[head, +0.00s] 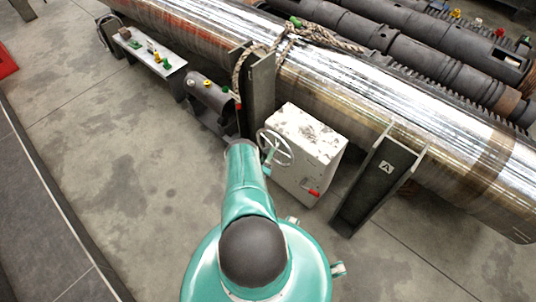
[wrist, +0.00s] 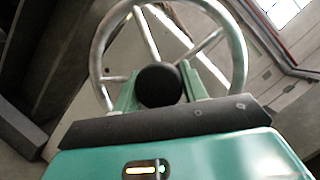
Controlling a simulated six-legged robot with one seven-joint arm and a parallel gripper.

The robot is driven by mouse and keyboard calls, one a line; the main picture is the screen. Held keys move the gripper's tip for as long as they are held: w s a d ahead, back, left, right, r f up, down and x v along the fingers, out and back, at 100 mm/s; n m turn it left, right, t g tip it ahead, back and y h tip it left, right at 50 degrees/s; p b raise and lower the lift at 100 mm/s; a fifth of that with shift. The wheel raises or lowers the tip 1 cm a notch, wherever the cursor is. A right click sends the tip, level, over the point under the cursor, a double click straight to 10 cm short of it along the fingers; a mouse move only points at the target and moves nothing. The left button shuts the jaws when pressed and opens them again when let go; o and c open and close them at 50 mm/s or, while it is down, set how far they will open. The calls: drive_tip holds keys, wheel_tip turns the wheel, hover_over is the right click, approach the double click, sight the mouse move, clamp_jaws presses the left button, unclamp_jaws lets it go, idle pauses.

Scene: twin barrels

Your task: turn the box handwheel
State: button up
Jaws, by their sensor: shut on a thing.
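The box handwheel (head: 275,148) is a pale metal wheel with spokes on the side of a worn white box (head: 312,146). The handwheel fills the top of the wrist view (wrist: 240,60), its lower rim hidden behind my gripper. My gripper (wrist: 160,84) has teal fingers on either side of a dark round part. In the head view my arm covers most of my gripper; a bit of teal shows beside the wheel. The exact contact between fingers and rim is hidden.
A red-ended handle (head: 314,193) sticks out low on the box. A long shiny barrel (head: 340,85) lies behind it, on dark supports (head: 378,183). A rope (head: 320,37) is around the barrel. A small bench (head: 150,52) stands at left.

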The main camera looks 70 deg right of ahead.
drive_tip(key=shift+w+m, duration=0.1)
drive_tip(key=shift+m, duration=0.3)
drive_tip(key=o, duration=1.4)
drive_tip(key=shift+c, duration=0.2)
